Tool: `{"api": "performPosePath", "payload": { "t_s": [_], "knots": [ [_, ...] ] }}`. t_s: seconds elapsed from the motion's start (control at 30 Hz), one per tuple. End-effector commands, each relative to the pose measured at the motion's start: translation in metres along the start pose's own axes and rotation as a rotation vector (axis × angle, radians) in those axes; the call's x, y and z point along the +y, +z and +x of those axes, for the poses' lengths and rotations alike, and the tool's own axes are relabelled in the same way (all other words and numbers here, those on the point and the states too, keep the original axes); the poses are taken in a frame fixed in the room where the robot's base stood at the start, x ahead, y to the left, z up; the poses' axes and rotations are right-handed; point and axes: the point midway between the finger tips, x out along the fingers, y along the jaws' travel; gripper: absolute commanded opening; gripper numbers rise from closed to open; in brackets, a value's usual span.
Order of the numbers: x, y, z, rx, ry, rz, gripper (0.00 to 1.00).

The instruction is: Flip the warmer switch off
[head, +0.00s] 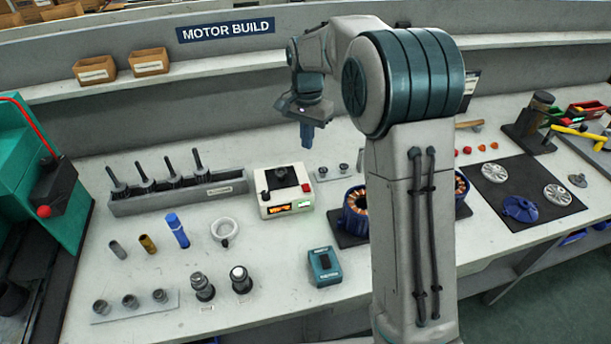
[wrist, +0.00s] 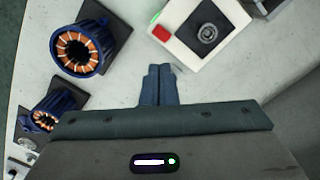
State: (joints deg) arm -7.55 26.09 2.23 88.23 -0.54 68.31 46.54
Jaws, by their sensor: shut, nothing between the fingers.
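The warmer (head: 284,205) is a white box on the bench, with a black top plate, a lit orange display and a green light on its front. A red switch-like part (head: 307,187) sits at its right edge; I cannot tell its position. In the wrist view the warmer (wrist: 185,52) is at the upper right, with the red part (wrist: 162,33) at its corner and a round metal piece on its plate. My gripper (head: 307,144) is shut and empty, pointing down above and apart from the warmer. Its closed fingers (wrist: 160,72) show in the wrist view.
Blue motor housings with copper windings (wrist: 78,50) stand close by on black pads. A rack of upright dark tools (head: 180,195) is left of the warmer. A teal box (head: 324,267) lies in front. Bare bench shows between them.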

Motion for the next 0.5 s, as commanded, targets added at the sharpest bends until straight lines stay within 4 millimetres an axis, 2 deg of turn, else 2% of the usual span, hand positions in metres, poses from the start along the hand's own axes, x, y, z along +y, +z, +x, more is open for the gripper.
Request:
{"api": "performPosePath", "payload": {
  "t_s": [0.3, 0.5],
  "knots": [
    [-0.013, -0.007, -0.002, -0.045, 0.087, 0.507, 0.00],
    [-0.017, -0.009, -0.001, -0.049, 0.129, 0.705, 0.00]
  ]
}}
